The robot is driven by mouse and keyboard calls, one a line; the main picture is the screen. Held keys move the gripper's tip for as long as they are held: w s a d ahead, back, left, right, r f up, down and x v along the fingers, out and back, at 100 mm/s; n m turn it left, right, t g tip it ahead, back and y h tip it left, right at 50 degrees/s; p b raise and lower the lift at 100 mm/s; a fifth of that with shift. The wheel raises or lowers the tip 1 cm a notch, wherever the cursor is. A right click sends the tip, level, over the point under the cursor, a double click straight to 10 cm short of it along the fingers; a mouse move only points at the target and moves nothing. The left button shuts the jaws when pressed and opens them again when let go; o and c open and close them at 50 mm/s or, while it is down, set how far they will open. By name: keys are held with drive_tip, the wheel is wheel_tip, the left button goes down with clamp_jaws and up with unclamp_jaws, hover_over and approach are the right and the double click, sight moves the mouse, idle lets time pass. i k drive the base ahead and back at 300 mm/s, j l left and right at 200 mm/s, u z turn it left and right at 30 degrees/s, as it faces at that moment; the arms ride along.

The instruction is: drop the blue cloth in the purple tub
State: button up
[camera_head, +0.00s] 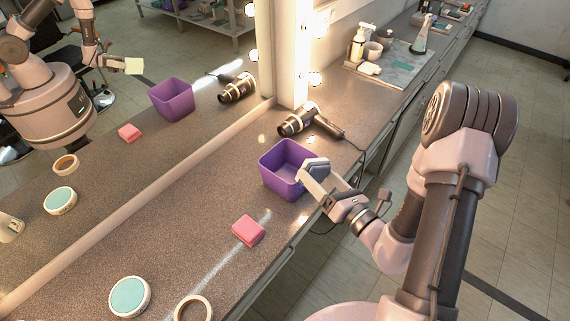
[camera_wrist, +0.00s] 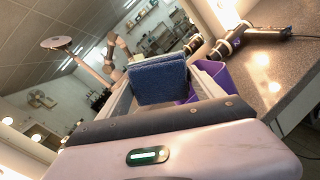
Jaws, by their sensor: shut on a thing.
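The purple tub (camera_head: 279,181) stands on the speckled counter in front of the mirror. In the wrist view the tub (camera_wrist: 214,74) shows behind the cloth, to its right and partly hidden. My gripper (camera_head: 313,178) is shut on the blue cloth (camera_wrist: 160,82), a folded, thick square between the two pale fingers. In the head view the cloth (camera_head: 317,166) looks grey-blue and overlaps the tub's right side. How high it is over the rim, and whether it is inside the rim, I cannot tell.
A hair dryer (camera_head: 300,120) lies behind the tub. A pink folded cloth (camera_head: 249,230), a round teal-topped tin (camera_head: 130,297) and a tape-like ring (camera_head: 194,309) are nearer on the counter. A tray (camera_head: 393,67) with bottles is farther back. The mirror repeats these things at left.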

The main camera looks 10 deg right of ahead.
sight(289, 180)
drive_tip(key=i+j, duration=0.3)
drive_tip(key=i+l+u, duration=0.15)
drive_tip(key=l+u, duration=0.25)
drive_tip(key=i+l+u, duration=0.1)
drive_tip(key=u, duration=0.3)
drive_tip(key=l+u, duration=1.25)
